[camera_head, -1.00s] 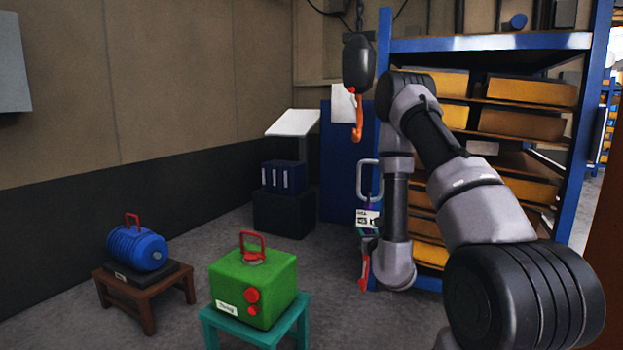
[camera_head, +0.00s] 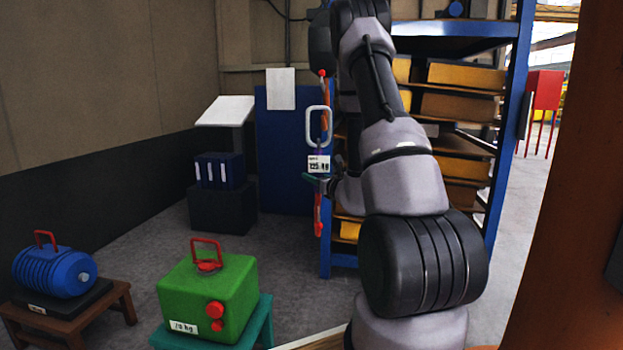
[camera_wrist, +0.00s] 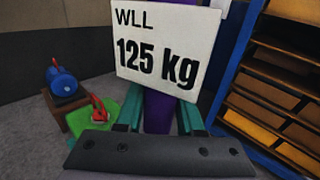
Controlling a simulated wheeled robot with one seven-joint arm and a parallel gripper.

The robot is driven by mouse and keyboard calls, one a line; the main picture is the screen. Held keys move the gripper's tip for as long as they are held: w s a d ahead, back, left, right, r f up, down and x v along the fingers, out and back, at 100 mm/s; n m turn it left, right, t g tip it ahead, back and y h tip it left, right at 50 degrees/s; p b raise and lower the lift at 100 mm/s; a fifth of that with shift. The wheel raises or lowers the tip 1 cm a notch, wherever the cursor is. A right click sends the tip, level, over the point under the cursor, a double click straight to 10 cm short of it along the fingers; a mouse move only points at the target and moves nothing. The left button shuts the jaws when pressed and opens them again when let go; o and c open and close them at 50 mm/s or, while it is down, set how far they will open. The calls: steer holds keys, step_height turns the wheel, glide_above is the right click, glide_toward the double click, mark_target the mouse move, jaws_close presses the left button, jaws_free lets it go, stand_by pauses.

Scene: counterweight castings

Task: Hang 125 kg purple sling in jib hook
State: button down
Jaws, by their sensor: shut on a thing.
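My gripper (camera_head: 318,179) is shut on the purple sling (camera_wrist: 157,112), just below its white "WLL 125 kg" tag (camera_wrist: 167,45). In the head view the tag (camera_head: 318,164) faces me. A pale ring (camera_head: 319,112) stands above the tag, and a red hook (camera_head: 318,215) hangs below my gripper. The jib's orange hook (camera_head: 325,103) hangs under its dark block (camera_head: 320,48), partly hidden by my arm and overlapped by the ring in the picture. Whether the ring and jib hook touch, I cannot tell.
A green 70 kg weight (camera_head: 205,295) sits on a teal stool (camera_head: 262,315). A blue casting (camera_head: 55,272) sits on a brown stool (camera_head: 122,295). A blue shelf rack (camera_head: 515,120) stands behind my arm. An orange-brown post (camera_head: 560,220) is close at right. Floor is open in the middle.

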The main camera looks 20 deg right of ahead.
steer(key=w+d+f, duration=0.4)
steer(key=w+d, duration=0.2)
steer(key=w, duration=0.3)
steer(key=shift+d+f, duration=0.15)
steer(key=shift+f, duration=0.25)
stand_by(1.5)
steer(key=shift+f, duration=0.1)
stand_by(0.6)
steer(key=shift+c, duration=2.3)
jaws_free()
steer(key=shift+f, duration=0.15)
steer(key=shift+s, duration=0.1)
